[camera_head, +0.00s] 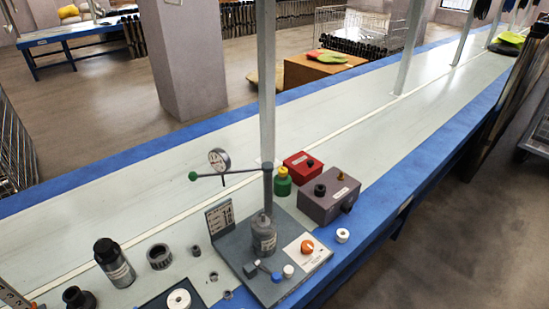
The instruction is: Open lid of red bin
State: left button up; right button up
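A small red bin (298,168) stands on the long workbench, behind the test fixture and left of a grey box. Its top looks closed, with a pale label and a small dark spot on it. A green bottle with a yellow cap stands in front of its left side and hides part of it. Neither of my grippers shows in this view.
The grey box (325,205) with knobs stands close to the red bin's right. The green bottle (282,186), the test fixture (277,288) with its post and arm, and a metal upright (266,90) are nearby. The bench (110,190) behind is clear.

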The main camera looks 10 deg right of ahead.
aim_at(304, 164)
jog(key=l+u, duration=1.2)
jog(key=l, duration=0.1)
